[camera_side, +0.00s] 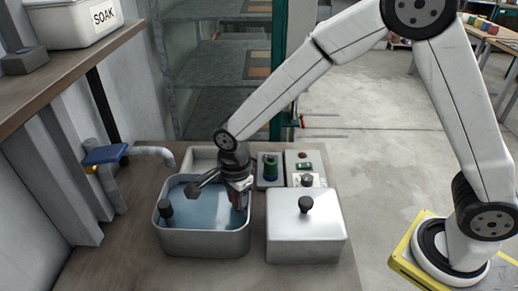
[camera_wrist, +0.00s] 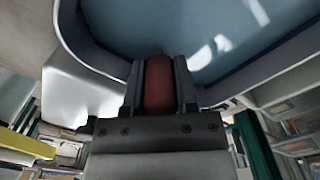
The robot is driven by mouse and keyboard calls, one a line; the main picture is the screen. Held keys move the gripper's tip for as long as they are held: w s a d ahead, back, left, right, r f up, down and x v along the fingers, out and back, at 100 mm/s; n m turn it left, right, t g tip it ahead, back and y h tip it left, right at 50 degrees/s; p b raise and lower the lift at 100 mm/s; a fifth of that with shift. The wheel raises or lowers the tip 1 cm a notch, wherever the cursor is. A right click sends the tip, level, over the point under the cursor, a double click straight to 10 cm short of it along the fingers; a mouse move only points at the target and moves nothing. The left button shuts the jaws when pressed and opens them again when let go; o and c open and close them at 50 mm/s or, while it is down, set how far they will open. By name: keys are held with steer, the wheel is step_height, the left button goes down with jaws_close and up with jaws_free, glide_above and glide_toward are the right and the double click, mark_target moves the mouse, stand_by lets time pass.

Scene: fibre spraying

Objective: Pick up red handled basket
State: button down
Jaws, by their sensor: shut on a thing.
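My gripper (camera_side: 238,186) is over the right side of a metal basin filled with bluish water. In the wrist view, its two dark fingers (camera_wrist: 159,85) are shut on a red handle (camera_wrist: 158,84), one finger on each side. In the side view, a little of the red handle shows below the gripper, close to the basin's right wall. The basket itself cannot be made out; the water and the gripper hide what is below. The basin (camera_side: 205,242) stands on a brown bench, and its rim and water also show in the wrist view (camera_wrist: 75,40).
A lidded metal box (camera_side: 305,236) with a black knob stands right of the basin. A dark knobbed piece (camera_side: 165,211) is at the basin's left. A blue-handled tap (camera_side: 105,155) stands at left. Small control boxes (camera_side: 300,163) are behind. A shelf holds a SOAK bin (camera_side: 75,25).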

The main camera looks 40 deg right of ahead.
steer(key=shift+r, duration=0.2)
stand_by(0.3)
steer(key=shift+r, duration=4.85)
step_height(320, 180, up, 5)
steer(key=shift+r, duration=0.1)
steer(key=shift+f, duration=7.05)
steer(key=shift+r, duration=0.1)
steer(key=shift+r, duration=1.05)
